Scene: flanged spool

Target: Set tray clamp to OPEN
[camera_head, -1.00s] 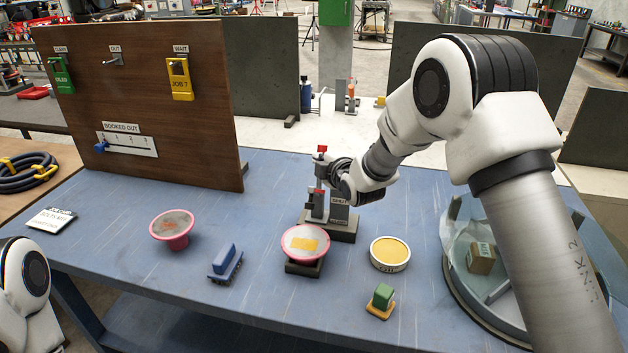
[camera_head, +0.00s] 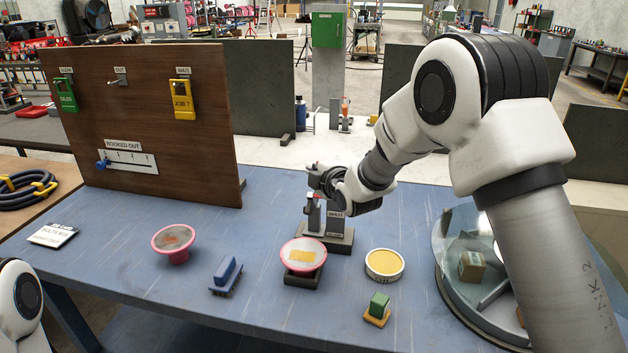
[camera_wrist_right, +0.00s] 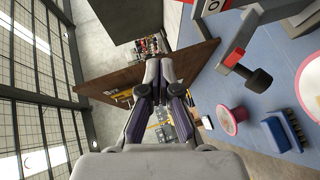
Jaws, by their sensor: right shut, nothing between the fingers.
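The tray clamp (camera_head: 327,238) stands on a dark base near the back middle of the table, with grey uprights and small red parts. My right gripper (camera_head: 316,174) is at the clamp's top, shut and empty; it covers part of the clamp, so the handle's position is unclear. In the right wrist view the shut fingertips (camera_wrist_right: 159,66) are apart from the clamp's arm (camera_wrist_right: 238,62), which has red parts and a black-tipped screw. A pink spool (camera_head: 303,253) with a yellow patch sits on a dark block in front of the clamp. My left gripper is out of view.
A wooden board (camera_head: 150,130) rises at the left. A round glass-walled tray (camera_head: 447,290) is at the right.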

